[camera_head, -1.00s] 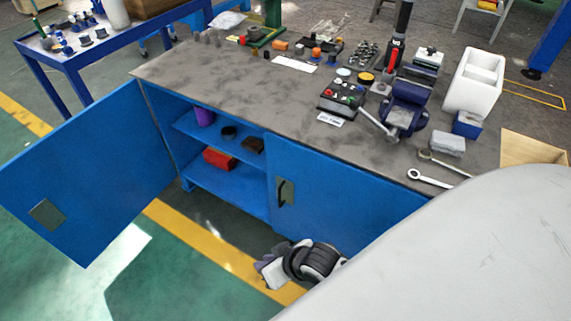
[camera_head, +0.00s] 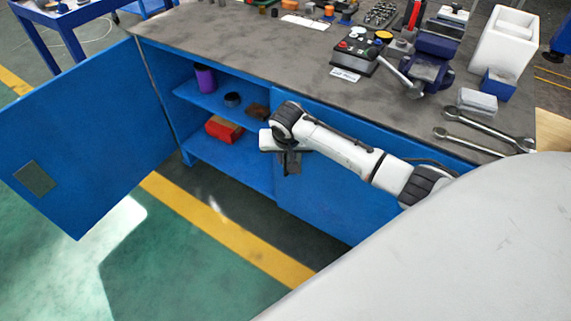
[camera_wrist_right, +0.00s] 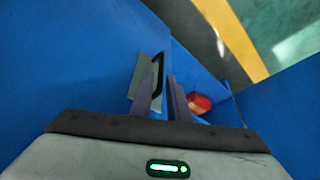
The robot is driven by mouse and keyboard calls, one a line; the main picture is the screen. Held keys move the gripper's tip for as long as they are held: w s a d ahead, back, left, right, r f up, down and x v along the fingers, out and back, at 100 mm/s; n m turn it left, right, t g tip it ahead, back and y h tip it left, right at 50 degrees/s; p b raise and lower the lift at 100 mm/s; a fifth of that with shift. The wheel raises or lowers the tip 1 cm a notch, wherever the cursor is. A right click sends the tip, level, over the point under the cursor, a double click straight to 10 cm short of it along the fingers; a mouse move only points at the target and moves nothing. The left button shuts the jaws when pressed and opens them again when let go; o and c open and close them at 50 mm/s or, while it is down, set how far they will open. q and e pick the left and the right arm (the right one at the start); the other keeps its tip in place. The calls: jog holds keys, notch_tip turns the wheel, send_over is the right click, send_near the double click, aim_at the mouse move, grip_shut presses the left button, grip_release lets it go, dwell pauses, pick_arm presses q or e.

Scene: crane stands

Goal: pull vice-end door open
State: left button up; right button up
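The vice-end door (camera_head: 325,200) is the blue right-hand door of the bench cabinet, below the vice (camera_head: 432,65). It looks shut in the head view. Its dark handle (camera_wrist_right: 158,72) on a grey plate shows in the right wrist view, just ahead of the fingers. My right gripper (camera_head: 291,165) is at the handle, near the door's free edge, and covers most of it in the head view. In the right wrist view my right gripper (camera_wrist_right: 162,92) has its fingers apart, with the handle close to the left finger. Contact cannot be told. My left gripper is not in view.
The other cabinet door (camera_head: 90,150) stands wide open at the left. A red box (camera_head: 224,130) and a purple cylinder (camera_head: 205,78) sit on the open shelves. The floor (camera_head: 190,255) in front is clear. Wrenches (camera_head: 480,130) lie near the bench edge.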

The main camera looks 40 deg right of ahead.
aim_at(286, 161)
jog(key=b+x, duration=0.1)
jog(key=x, duration=0.3)
jog(key=shift+w+f, duration=0.15)
jog(key=shift+f, duration=0.05)
grip_shut()
dwell(1.2)
